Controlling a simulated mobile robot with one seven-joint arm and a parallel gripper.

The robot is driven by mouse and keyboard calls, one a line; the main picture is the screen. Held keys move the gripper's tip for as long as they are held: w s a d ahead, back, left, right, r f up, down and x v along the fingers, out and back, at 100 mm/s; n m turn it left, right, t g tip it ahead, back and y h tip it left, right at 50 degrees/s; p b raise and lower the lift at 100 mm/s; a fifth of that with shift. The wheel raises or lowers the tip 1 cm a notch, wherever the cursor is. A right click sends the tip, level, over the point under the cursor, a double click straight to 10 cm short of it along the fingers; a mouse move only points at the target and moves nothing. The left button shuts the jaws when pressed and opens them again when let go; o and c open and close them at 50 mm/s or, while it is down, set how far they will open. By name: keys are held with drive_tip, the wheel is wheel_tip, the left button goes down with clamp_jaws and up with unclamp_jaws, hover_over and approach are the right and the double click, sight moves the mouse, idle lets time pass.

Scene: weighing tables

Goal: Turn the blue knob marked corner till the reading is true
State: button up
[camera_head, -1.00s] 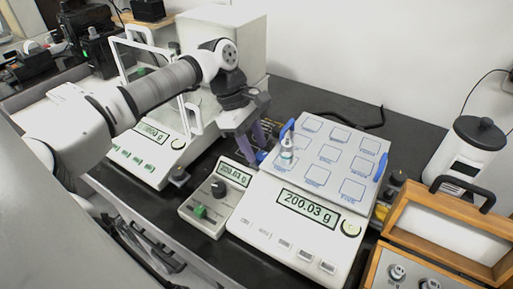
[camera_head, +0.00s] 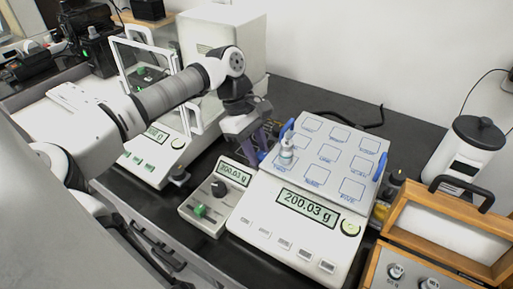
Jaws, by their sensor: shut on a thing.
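The balance (camera_head: 262,225) has a display (camera_head: 307,206) that reads 200.03 g. A metal weight (camera_head: 286,152) stands upright on the left side of its pan (camera_head: 330,125), near the square marked TWO. A blue knob (camera_head: 262,156) sits low at the pan's left edge. My gripper (camera_head: 258,151) reaches down from behind on the left with its fingers shut at the blue knob. The fingers partly hide the knob, and its marking cannot be read.
Further left is a glass-sided balance (camera_head: 150,165). A wooden weight case (camera_head: 440,235) and white canister (camera_head: 468,160) stand on the right.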

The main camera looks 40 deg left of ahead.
drive_tip(key=m+g, duration=0.1)
drive_tip(key=m, duration=0.2)
drive_tip(key=shift+w, duration=0.2)
drive_tip(key=o, duration=0.7)
drive_tip(key=v, duration=1.4)
